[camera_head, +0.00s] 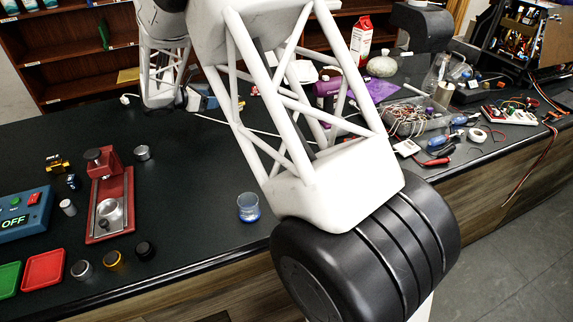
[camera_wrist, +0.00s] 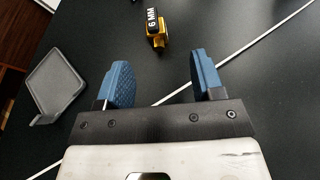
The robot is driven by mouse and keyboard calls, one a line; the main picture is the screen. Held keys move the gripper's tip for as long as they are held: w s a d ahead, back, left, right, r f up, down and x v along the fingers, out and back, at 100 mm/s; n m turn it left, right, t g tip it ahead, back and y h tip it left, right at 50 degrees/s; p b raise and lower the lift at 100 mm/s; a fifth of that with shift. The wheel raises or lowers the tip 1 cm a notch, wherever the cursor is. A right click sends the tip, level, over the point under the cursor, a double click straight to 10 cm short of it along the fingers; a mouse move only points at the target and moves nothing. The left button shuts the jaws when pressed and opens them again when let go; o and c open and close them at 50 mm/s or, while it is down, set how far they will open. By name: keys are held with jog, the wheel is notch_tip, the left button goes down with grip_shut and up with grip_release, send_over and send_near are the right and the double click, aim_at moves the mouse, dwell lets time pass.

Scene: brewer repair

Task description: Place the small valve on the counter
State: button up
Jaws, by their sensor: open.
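A small valve (camera_wrist: 156,38) with a brass-yellow body and a black part marked "6 MM" lies on the black counter (camera_wrist: 235,40) in the wrist view. It is beyond my fingertips, near the top middle of the picture, with nothing touching it. My gripper (camera_wrist: 160,65) is open, its two blue pads wide apart and nothing between them. In the head view my gripper (camera_head: 205,98) is at the far side of the counter, partly hidden by my arm. A brass-coloured part (camera_head: 57,164) is at the left of the counter; I cannot tell its size mark.
A thin white rod (camera_wrist: 255,45) runs diagonally under my fingers. A grey tray (camera_wrist: 57,85) lies left of them. In the head view a red stand (camera_head: 110,205), a blue control box (camera_head: 25,215) and a small glass (camera_head: 248,207) are on the counter; tools and wires clutter the right.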

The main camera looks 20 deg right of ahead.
jog(key=s+d+r+m+g+y, duration=0.1)
jog(key=s+d+r+m+y, duration=0.2)
jog(key=s, duration=0.6)
jog(key=s+d+r+m+g+y, duration=0.1)
jog(key=s+d+r+m+g, duration=0.25)
jog(key=s, duration=0.55)
jog(key=s+d+r+m+t+y, duration=0.1)
jog(key=s+d+r+m, duration=0.2)
jog(key=s+r+m, duration=0.5)
jog(key=s+a+f+m+t+y, duration=0.1)
jog(key=s+m+y, duration=0.6)
jog(key=s, duration=2.3)
notch_tip(320, 180, down, 2)
jog(key=shift+a+f+m, duration=0.1)
jog(key=shift+a+m, duration=0.25)
jog(key=shift+a, duration=0.25)
